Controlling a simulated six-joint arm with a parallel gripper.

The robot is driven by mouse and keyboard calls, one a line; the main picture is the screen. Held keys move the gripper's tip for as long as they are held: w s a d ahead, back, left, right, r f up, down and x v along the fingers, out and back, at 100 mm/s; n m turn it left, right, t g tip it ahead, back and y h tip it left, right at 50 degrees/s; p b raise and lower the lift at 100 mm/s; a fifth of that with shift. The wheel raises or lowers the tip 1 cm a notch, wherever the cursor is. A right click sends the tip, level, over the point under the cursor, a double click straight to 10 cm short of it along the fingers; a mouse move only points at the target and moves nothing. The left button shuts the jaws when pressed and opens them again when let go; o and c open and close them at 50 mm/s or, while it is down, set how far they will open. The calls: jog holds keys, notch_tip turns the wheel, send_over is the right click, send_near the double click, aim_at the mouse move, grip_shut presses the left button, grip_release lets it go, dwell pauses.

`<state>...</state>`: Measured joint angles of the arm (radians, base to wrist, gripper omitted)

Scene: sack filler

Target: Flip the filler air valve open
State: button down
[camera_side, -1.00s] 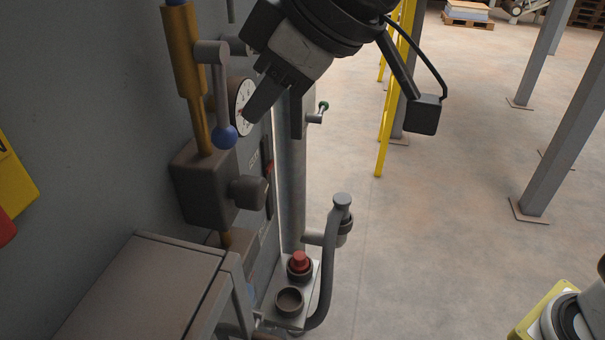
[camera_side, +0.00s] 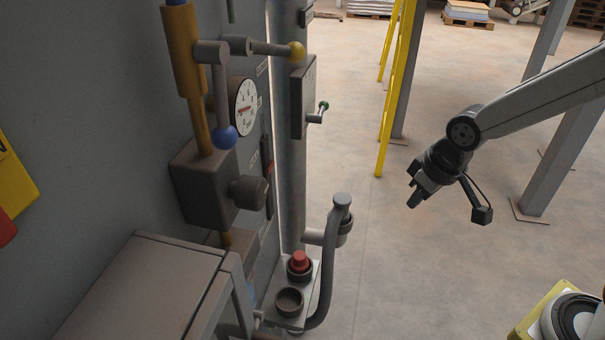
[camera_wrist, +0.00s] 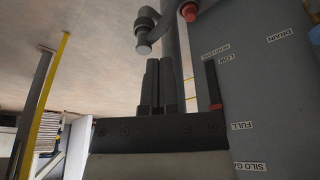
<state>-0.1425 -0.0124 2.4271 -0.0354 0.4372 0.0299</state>
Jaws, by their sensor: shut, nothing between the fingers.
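Several levers are on the panel in the side view, and I cannot tell which is the filler air valve. A yellow-knobbed lever (camera_side: 272,48) points level to the right. A blue-knobbed lever (camera_side: 222,95) hangs straight down beside a brass-coloured pipe. A small green-knobbed handle (camera_side: 317,114) sits on a grey box. My gripper (camera_side: 413,199) is right of the panel, well apart from all levers. Its two fingers also show in the wrist view (camera_wrist: 159,62), close together with nothing between them. No lever shows clearly in the wrist view.
A round gauge (camera_side: 244,107) is on the panel. A red button (camera_side: 300,261) and a bent grey pipe (camera_side: 331,262) stand lower down. A yellow post (camera_side: 391,100) rises behind. Floor space around my gripper looks free. The wrist view shows upside-down labels, including DRAIN (camera_wrist: 283,33).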

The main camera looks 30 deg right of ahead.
jog(key=s+d+f+m, duration=0.1)
jog(key=s+d+f, duration=0.2)
jog(key=s+d, duration=0.1)
jog(key=shift+d+f+m+g, duration=0.2)
jog(key=shift+f+m+g, duration=0.1)
jog(key=shift+f+g, duration=0.1)
jog(key=c, duration=0.6)
grip_release()
jog(key=shift+w+a+r, duration=0.15)
jog(key=shift+o, duration=1.2)
jog(key=w+a+r+n+t, duration=0.2)
jog(key=w+a+r+t, duration=0.1)
jog(key=w+a, duration=0.1)
jog(key=shift+w+a+y, duration=0.25)
jog(key=shift+w+y, duration=0.05)
jog(key=shift+w, duration=0.15)
jog(key=n+t+y, duration=0.5)
jog(key=n+y, duration=0.6)
jog(key=y, duration=0.3)
send_near(215, 161)
notch_tip(215, 161, up, 3)
jog(key=w+a, duration=0.1)
jog(key=a, duration=0.1)
jog(key=shift+r, duration=0.15)
jog(key=shift+w+a, duration=0.1)
jog(key=shift+w, duration=0.05)
jog(key=shift+x, duration=3.75)
